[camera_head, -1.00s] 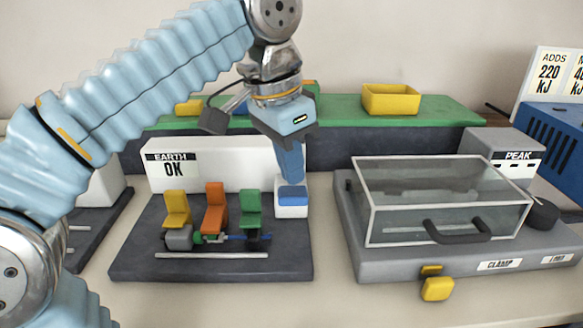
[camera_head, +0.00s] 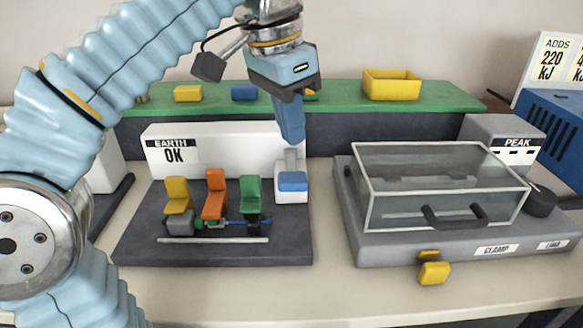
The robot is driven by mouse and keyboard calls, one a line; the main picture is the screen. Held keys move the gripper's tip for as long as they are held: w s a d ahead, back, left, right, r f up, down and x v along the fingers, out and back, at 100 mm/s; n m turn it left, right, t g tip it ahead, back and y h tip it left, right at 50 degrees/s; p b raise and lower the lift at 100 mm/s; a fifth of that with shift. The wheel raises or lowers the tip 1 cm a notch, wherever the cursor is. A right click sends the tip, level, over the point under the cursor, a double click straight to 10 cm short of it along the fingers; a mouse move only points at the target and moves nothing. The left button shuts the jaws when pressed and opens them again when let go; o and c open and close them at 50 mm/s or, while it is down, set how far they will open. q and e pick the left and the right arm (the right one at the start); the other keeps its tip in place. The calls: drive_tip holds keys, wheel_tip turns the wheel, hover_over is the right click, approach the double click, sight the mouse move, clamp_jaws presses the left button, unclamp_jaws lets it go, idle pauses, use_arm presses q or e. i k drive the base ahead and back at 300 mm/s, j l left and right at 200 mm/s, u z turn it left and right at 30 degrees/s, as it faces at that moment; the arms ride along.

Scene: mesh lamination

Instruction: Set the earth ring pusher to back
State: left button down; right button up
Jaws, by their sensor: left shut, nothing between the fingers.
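The EARTH station (camera_head: 130,250) is a dark base with a white back panel reading "EARTH OK". At its right end stands a white block with a blue pad (camera_head: 292,181) on top and a grey upright piece behind the pad; this seems to be the ring pusher. Yellow (camera_head: 177,193), orange (camera_head: 215,192) and green (camera_head: 250,194) clamp-like parts stand in a row left of it. My left gripper (camera_head: 292,141) is shut and empty, pointing down above the pusher's grey upright, apparently apart from the pad. My right gripper is out of view.
A clear-lidded box (camera_head: 440,190) with a black handle stands on a grey base at right. A green shelf (camera_head: 340,98) with yellow and blue trays runs behind. A blue box (camera_head: 555,130) stands far right.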

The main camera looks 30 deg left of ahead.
sight(216, 203)
drive_tip(key=k, duration=1.5)
